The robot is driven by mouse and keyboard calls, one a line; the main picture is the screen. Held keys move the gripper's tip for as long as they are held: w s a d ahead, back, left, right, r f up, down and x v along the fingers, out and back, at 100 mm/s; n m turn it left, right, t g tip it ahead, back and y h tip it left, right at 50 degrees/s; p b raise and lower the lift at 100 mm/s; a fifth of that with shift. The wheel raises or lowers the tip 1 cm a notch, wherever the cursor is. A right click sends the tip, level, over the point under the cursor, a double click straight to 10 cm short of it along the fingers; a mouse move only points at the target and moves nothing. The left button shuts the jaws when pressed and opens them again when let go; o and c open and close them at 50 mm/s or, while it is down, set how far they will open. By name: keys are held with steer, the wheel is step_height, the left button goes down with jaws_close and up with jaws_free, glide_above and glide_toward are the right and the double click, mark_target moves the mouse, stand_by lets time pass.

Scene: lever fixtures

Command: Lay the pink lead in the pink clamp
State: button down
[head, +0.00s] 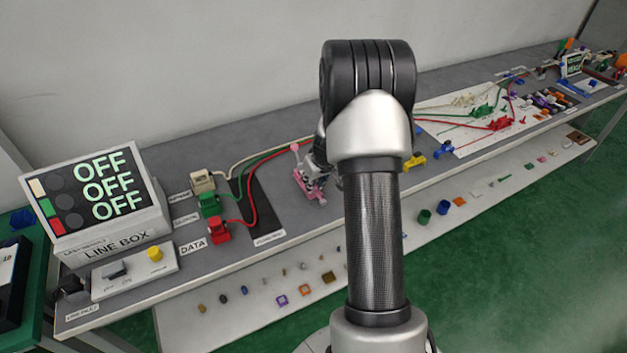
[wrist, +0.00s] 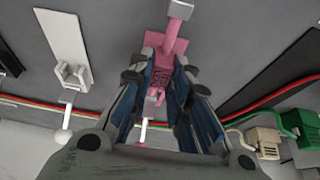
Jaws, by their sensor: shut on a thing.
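The pink clamp (head: 308,188) stands on the grey bench left of my arm, with its pink ball lever (head: 295,147) upright at the back. My gripper (head: 320,165) is at the clamp, partly hidden behind my arm. In the wrist view my gripper's blue-padded fingers (wrist: 166,65) are closed around a pink piece, which I take to be the pink lead (wrist: 173,46). It has a crossbar and a pale square tip beyond the fingers. Pink parts of lead and clamp overlap between the fingers, so I cannot tell whether the lead is seated. The lever ball is hidden there.
A white clamp (wrist: 70,75) with a ball lever stands to the left in the wrist view. Red, green and cream cables run behind the clamp from coloured blocks (head: 209,204). The line box (head: 110,215) reads OFF three times. A white mat (head: 470,140) holds clips.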

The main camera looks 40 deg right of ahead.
steer(key=shift+f, duration=0.3)
steer(key=c, duration=1.4)
jaws_free()
steer(key=o, duration=0.5)
steer(key=shift+c, duration=0.2)
steer(key=shift+r+p, duration=2.25)
steer(key=shift+r, duration=1.25)
